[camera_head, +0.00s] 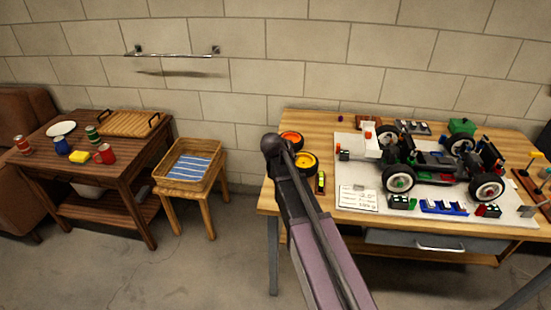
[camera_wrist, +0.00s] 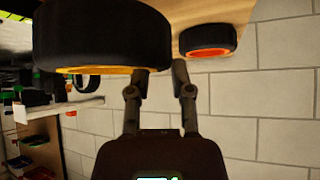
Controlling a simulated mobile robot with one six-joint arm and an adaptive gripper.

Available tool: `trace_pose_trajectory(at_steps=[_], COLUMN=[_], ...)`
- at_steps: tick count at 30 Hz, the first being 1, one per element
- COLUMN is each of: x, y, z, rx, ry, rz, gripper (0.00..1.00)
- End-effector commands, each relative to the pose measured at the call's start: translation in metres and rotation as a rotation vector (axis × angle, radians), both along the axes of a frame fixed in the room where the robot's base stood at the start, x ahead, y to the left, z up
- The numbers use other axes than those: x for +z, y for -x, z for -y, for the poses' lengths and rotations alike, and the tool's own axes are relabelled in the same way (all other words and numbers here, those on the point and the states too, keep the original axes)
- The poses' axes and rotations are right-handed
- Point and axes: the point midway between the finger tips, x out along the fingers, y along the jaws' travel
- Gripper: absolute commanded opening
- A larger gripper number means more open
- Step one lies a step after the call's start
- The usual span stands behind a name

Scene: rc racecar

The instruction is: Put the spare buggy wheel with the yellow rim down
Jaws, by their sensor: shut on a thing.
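The spare wheel with the yellow rim (camera_head: 306,163) has a black tyre and is beside my arm, over the left end of the workbench in the head view. In the wrist view the yellow-rimmed wheel (camera_wrist: 100,35) is large and close, at the fingertips. My gripper (camera_wrist: 160,76) is shut on the edge of its tyre. In the head view my arm hides the gripper. I cannot tell whether the wheel touches the bench top. A wheel with an orange rim (camera_head: 291,138) lies just behind it; it also shows in the wrist view (camera_wrist: 208,40).
The wooden workbench (camera_head: 285,203) carries a white mat (camera_head: 345,205) with a buggy chassis (camera_head: 440,165) and several small parts. A small yellow-and-black item (camera_head: 321,183) lies near the wheel. A stool with a tray (camera_head: 190,165) and a side table stand left. The brick wall is behind.

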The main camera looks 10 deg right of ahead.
Motion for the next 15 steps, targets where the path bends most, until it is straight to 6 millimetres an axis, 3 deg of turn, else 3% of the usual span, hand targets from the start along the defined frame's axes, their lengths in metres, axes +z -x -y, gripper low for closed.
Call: trace_pose_trajectory(at_steps=[6,15], x=[-0.005,-0.007], y=[-0.035,-0.057], z=[-0.029,-0.051], rx=[0.001,-0.001], ry=[0.001,0.001], rz=[0.000,0.000], gripper=[0.00,0.00])
